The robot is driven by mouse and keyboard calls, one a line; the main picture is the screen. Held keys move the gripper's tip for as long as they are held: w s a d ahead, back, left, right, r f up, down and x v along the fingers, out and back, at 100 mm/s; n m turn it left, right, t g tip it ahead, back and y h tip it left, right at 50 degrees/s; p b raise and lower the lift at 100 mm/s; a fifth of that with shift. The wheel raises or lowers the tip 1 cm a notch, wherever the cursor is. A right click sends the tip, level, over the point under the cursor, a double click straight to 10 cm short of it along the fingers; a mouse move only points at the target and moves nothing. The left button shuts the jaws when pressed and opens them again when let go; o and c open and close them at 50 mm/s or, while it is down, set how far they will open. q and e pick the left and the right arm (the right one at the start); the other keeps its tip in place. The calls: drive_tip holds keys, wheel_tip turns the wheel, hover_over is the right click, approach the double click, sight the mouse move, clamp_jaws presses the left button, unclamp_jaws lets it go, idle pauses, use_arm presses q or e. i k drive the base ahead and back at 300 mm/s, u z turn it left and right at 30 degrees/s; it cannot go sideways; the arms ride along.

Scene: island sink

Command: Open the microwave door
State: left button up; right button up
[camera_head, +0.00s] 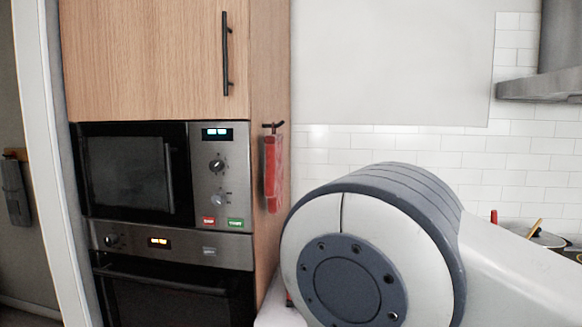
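The microwave (160,176) is built into a tall wooden cabinet at the left. Its dark glass door (125,172) looks shut, with a vertical bar handle (169,178) along the door's right edge. To the right of the door is a steel control panel (218,180) with a lit display, two knobs, and a red and a green button. Neither of my grippers is in view. A large grey and white link of my own arm fills the lower right and hides what is behind it.
A wooden cupboard door (145,60) with a black bar handle is above the microwave. An oven (170,290) is below it. A red cloth (272,170) hangs on the cabinet's side. A pot (540,238) and a range hood (545,86) are at the right.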

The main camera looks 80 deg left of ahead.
sight(181, 212)
drive_tip(key=u, duration=3.6)
